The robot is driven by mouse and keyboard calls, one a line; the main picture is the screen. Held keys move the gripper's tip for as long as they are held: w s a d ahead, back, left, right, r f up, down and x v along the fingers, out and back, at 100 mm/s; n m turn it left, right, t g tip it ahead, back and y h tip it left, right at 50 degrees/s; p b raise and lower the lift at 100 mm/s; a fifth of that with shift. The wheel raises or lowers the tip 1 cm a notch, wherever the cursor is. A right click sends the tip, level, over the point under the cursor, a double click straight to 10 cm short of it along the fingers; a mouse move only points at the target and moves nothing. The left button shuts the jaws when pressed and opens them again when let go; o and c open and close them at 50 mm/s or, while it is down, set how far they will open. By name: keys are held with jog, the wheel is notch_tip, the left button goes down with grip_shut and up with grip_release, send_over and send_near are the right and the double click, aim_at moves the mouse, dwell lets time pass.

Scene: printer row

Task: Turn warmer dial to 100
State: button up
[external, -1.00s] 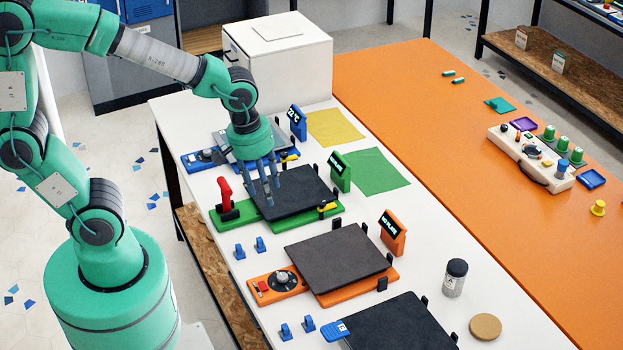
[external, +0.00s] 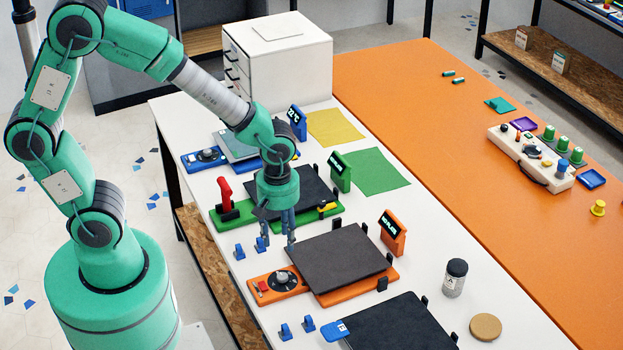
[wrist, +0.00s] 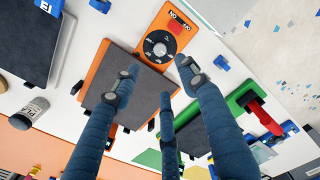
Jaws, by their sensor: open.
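The orange unit (external: 365,277) has a round dark dial (external: 282,279) at its left end, beside a small red switch. In the wrist view the dial (wrist: 158,46) shows at the top, with marks too small to read. A tilted orange display (external: 393,232) stands behind it, its text unclear. A blue unit (external: 187,163) has a small dial (external: 208,154) and a display (external: 297,122) reading about 22 °C. My gripper (external: 277,240) is open and empty, its fingers pointing down near the gap between the green and orange units, apart from the orange dial.
The green unit (external: 255,226) has an upright red lever (external: 226,193). Small blue blocks (external: 240,251) stand on the white table's left side. A dark-capped jar (external: 455,277) and a tan disc (external: 485,326) stand at right.

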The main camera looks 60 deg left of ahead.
aim_at(282, 276)
notch_tip(282, 276, down, 14)
jog(key=b, duration=0.3)
jog(key=shift+r, duration=0.15)
dwell(0.4)
grip_shut()
